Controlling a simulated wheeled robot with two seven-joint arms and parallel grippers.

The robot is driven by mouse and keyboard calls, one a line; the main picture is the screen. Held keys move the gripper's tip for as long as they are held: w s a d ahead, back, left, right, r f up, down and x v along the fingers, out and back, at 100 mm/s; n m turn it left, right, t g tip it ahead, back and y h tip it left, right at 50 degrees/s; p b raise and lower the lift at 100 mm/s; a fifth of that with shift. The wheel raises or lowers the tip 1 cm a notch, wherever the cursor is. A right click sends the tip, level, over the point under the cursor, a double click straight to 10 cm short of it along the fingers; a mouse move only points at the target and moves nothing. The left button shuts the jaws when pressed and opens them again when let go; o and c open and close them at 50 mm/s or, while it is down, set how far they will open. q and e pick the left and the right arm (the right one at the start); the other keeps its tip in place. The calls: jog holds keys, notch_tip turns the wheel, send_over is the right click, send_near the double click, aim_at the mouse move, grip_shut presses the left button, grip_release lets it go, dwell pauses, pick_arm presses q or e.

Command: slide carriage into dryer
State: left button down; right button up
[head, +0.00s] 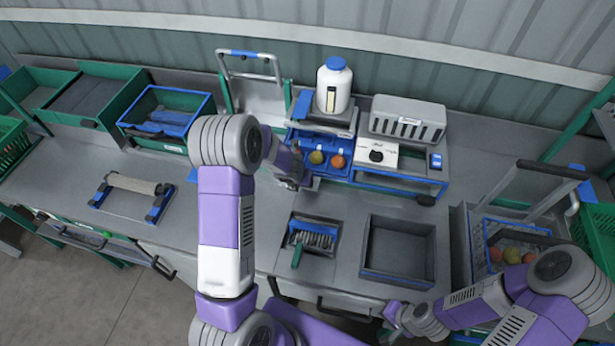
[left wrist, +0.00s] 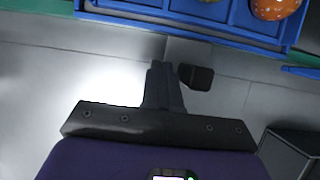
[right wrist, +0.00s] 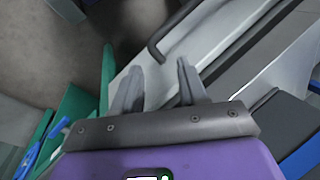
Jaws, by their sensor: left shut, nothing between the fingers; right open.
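A blue carriage (head: 312,144) with compartments holding tomatoes sits at the back middle of the bench, below a white bottle. Its blue front edge (left wrist: 190,24) crosses the top of the left wrist view, with an orange tomato at the right. A small black handle (left wrist: 195,77) stands out below that edge. My left gripper (left wrist: 160,66) is shut and empty, just left of the handle; I cannot tell if they touch. My right gripper (right wrist: 160,76) is open and empty by the bench's front edge. I cannot tell for certain which unit is the dryer.
A vented grey box (head: 407,120) and a white unit with a black knob (head: 377,157) stand right of the carriage. An empty grey tray (head: 398,281) and a brush tray (head: 313,257) lie in front. A tomato crate (head: 480,262) is at right.

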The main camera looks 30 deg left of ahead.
aim_at(315, 185)
dwell(0.4)
pick_arm(q)
jog(key=shift+w+d, duration=0.2)
jog(key=shift+d, duration=0.65)
jog(key=shift+w+d, duration=0.2)
jog(key=shift+d, duration=0.6)
jog(key=shift+w+d, duration=0.2)
jog(key=shift+d, duration=0.65)
jog(key=shift+w+d, duration=0.25)
jog(key=shift+d, duration=0.9)
jog(key=shift+w+d, duration=0.3)
jog(key=shift+d, duration=0.8)
jog(key=shift+w+d, duration=0.25)
jog(key=shift+d, duration=0.9)
jog(key=shift+w+d+p, duration=0.3)
jog(key=shift+w+d, duration=0.15)
jog(key=shift+d, duration=1.5)
jog(key=shift+w+d+p, duration=0.35)
jog(key=shift+w+d, duration=0.15)
jog(key=shift+d, duration=1.45)
jog(key=shift+w+d+p, duration=0.3)
jog(key=shift+w+d, duration=0.15)
jog(key=shift+d, duration=1.65)
